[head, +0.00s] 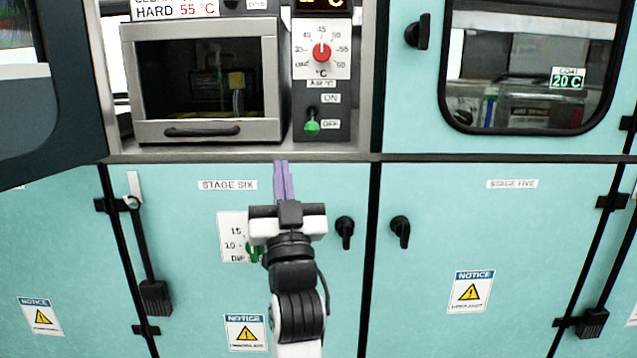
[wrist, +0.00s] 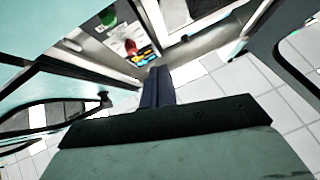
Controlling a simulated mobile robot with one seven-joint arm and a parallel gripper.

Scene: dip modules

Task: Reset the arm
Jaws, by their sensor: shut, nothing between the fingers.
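My gripper (head: 282,180) stands upright in front of the teal stage six cabinet in the head view. Its purple fingers are together with nothing between them, and their tips reach about the level of the shelf edge below the oven. In the wrist view the shut fingers (wrist: 157,88) show dark in the middle, pointing away from the camera. My arm comes up from the bottom of the head view and hides part of a label and a green knob on the cabinet.
A small oven (head: 205,85) with its door shut stands on the shelf beside a control panel (head: 322,75) with a red dial and a green switch. An open dark door (head: 50,95) is at the left. A shut stage five window door (head: 530,70) is at the right. Black handles protrude from the cabinets.

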